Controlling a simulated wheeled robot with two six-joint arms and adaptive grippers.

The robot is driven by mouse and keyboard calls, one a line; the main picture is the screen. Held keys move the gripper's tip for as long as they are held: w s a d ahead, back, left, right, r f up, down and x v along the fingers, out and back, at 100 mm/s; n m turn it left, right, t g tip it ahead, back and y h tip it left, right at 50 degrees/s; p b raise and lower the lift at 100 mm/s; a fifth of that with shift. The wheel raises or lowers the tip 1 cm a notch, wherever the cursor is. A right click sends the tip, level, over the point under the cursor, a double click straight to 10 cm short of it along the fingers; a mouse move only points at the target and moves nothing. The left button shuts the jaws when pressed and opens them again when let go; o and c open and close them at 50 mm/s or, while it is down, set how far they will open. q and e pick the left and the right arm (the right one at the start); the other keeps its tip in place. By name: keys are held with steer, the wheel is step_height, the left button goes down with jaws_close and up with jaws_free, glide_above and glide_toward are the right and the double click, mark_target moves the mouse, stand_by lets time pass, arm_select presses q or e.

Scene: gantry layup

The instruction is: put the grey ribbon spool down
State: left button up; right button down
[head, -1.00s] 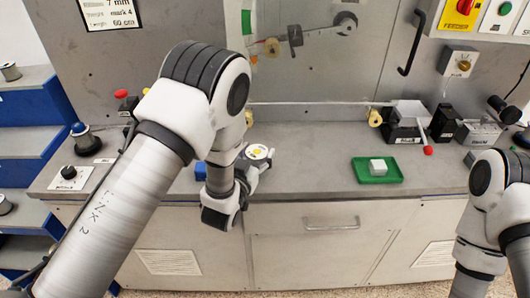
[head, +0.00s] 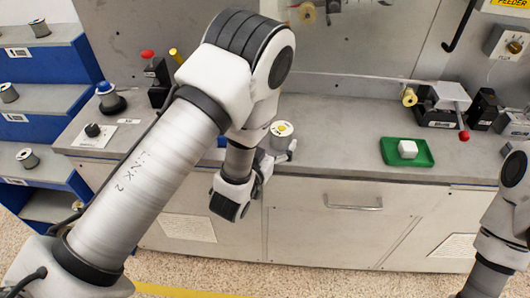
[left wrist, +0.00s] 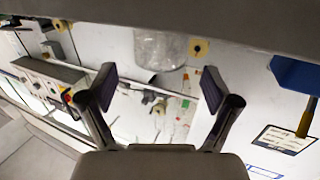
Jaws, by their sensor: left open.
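A round-topped spool (head: 281,129) with a pale rim and a yellow centre shows at the bench's front part, right beside my left gripper. Its lower part is partly hidden, and I cannot tell for sure that it is the grey ribbon spool. My left gripper (head: 280,155) is at the bench's front edge, partly hidden by my own wrist. In the left wrist view the left gripper (left wrist: 160,88) has its fingers wide apart with nothing gripped between them. A greyish, see-through-looking cylinder (left wrist: 160,48) shows beyond the fingers. My right gripper is out of view.
Blue shelves (head: 60,110) at the left hold several grey spools (head: 27,158). A blue-topped device (head: 108,98) stands at the bench's left. The bench between spool and tray is clear.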

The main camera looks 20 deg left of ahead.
arm_select(q)
steer(key=s, duration=0.8)
steer(key=s+a+f+g+y, duration=0.1)
steer(key=s+a+f+g, duration=0.1)
steer(key=s+f+g, duration=0.35)
steer(key=s+a+f+n+g, duration=0.1)
steer(key=s+a+f+g, duration=0.1)
steer(key=f, duration=0.7)
steer(key=s+a+f+g+y, duration=0.1)
steer(key=s+a+f+g, duration=0.1)
steer(key=s+f+g, duration=0.75)
steer(key=s+f, duration=0.1)
steer(key=s, duration=0.5)
steer(key=shift+a+f, duration=0.3)
steer(key=shift+a, duration=0.15)
steer(key=shift+h, duration=0.3)
